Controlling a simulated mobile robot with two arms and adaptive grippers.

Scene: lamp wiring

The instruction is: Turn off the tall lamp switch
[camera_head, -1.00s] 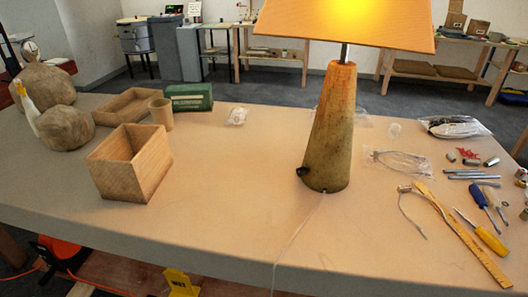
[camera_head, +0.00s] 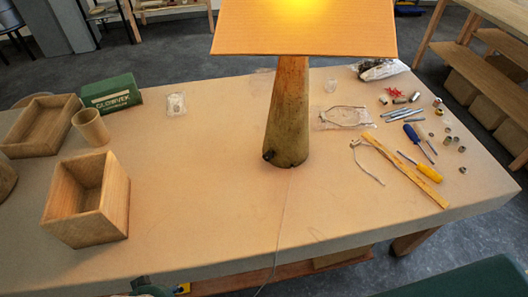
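The tall lamp (camera_head: 288,110) stands upright on the table, with a tapered, mottled brown-green body. Its wide orange shade (camera_head: 300,38) glows bright yellow at the top middle, so the lamp is lit. A small dark switch knob (camera_head: 268,155) sits low on the left side of the lamp's base. A thin pale cord (camera_head: 283,215) runs from the base over the table's front edge. Neither of my grippers can be made out in the head view.
An open wooden box (camera_head: 88,205), a wooden tray (camera_head: 40,125), a cup (camera_head: 91,128) and a green box (camera_head: 111,93) stand on the left. Screwdrivers (camera_head: 420,141), a yellow ruler (camera_head: 403,170) and several metal parts lie on the right. The table (camera_head: 200,225) is clear in front of the lamp.

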